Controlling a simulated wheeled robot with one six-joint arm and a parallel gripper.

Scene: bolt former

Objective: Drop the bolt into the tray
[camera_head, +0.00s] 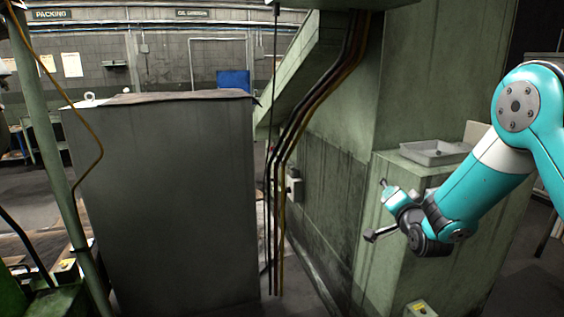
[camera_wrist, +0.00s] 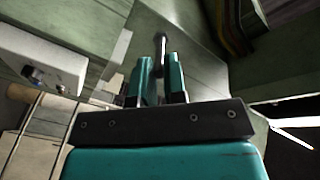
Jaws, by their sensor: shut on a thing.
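The bolt (camera_wrist: 160,48) is grey and sits upright between the two teal fingers of my gripper (camera_wrist: 160,82) in the wrist view, with its head sticking out past the fingertips. My gripper is shut on it. In the head view, my gripper (camera_head: 392,196) is at the right, in front of the green machine, and the bolt shows small at its tip. The tray (camera_head: 436,158) is a shallow grey metal tray on a green ledge, above and to the right of my gripper in the picture. The bolt is apart from the tray. I cannot make out the tray in the wrist view.
The green machine (camera_head: 415,75) rises behind the tray. Dark and yellow hoses (camera_head: 320,95) hang left of the ledge. A large grey cabinet (camera_head: 170,190) fills the left middle. A small box with a yellow top (camera_head: 419,309) is low at the right.

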